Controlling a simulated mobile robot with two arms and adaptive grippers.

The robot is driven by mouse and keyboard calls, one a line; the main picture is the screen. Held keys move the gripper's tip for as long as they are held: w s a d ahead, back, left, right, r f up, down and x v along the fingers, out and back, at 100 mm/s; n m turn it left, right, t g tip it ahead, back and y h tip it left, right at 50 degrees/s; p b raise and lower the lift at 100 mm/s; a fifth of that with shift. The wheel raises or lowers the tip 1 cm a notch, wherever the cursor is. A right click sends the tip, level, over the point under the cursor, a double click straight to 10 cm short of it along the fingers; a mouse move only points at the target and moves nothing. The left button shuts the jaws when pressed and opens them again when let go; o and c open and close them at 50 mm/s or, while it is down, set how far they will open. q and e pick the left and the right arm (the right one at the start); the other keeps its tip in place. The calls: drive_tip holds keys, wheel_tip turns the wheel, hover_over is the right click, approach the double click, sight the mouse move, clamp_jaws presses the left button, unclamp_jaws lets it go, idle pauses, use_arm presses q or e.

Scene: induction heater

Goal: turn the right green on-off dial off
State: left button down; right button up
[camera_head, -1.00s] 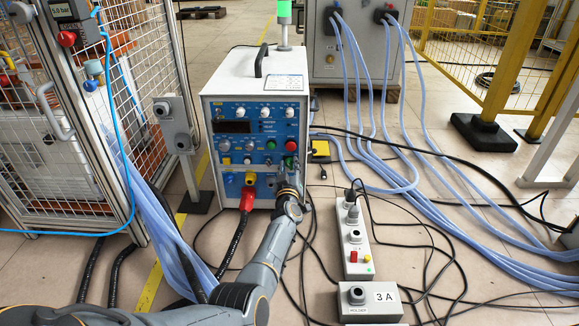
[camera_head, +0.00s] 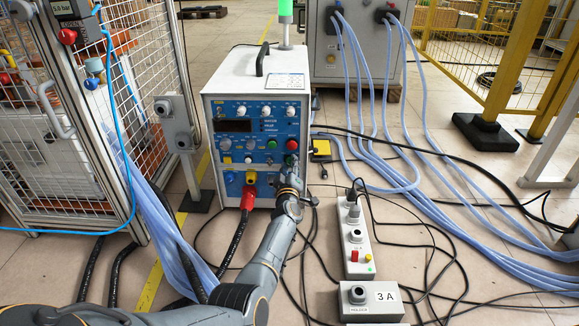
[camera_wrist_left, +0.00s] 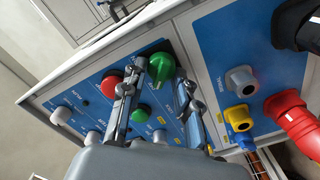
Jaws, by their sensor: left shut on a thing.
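The induction heater (camera_head: 256,97) is a white box with a blue front panel. The green on-off dial (camera_wrist_left: 157,62) sits at the panel's right side. My left gripper (camera_wrist_left: 175,78) is shut on this dial, with the fingertips at its sides. In the head view the left gripper (camera_head: 290,168) covers most of the dial, so its turned angle is hard to read there. A red button (camera_wrist_left: 110,86) and a small green button (camera_wrist_left: 140,114) are close by the fingers. My right gripper is not in view.
A red plug (camera_head: 248,197) with a black cable, and a yellow connector (camera_head: 251,177), stick out low on the panel. A power strip (camera_head: 355,235) and a holder box (camera_head: 367,302) stand on the floor to the right. Cables cross the floor around them.

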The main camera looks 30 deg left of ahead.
use_arm(q)
drive_tip(key=c, duration=1)
unclamp_jaws()
